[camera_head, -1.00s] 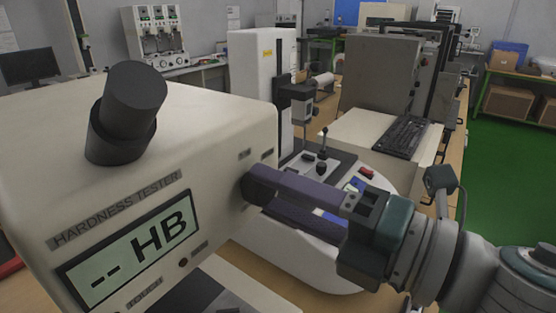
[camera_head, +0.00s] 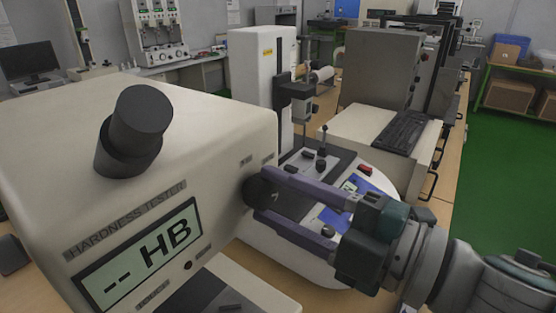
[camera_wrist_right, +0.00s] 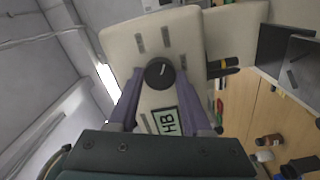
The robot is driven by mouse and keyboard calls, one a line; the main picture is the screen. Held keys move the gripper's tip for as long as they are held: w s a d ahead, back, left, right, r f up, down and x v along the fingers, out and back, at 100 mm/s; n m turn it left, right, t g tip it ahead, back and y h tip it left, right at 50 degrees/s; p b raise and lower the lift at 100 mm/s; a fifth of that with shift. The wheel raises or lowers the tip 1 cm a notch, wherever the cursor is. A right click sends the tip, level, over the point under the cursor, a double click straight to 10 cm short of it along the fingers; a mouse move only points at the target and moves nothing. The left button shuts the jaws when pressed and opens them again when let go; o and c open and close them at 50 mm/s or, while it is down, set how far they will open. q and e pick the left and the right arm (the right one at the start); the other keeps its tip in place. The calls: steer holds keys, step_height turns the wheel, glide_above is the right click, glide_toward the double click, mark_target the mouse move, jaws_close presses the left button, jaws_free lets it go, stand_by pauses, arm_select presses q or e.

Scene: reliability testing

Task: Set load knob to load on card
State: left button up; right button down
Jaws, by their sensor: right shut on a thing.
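The hardness tester (camera_head: 215,120) is a beige housing at the left, with a display reading "-- HB" (camera_head: 145,258). The load knob (camera_head: 254,191) is a dark round knob on its right side face. In the right wrist view the knob (camera_wrist_right: 159,73) faces me, with a light pointer mark near its top and small labels around it. My right gripper (camera_head: 268,194) has its two purple fingers on either side of the knob and is shut on it. I cannot make out a load card or read the knob labels. My left gripper is not in view.
A dark eyepiece (camera_head: 135,130) stands on top of the tester. A white machine (camera_head: 262,85) with a control base is close behind my right gripper. A keyboard (camera_head: 402,138) lies farther right. Green floor (camera_head: 510,180) is clear at the right.

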stand_by(0.4)
steer(key=shift+c, duration=1.7)
jaws_free()
steer(key=b+v, duration=0.2)
steer(key=v, duration=0.8)
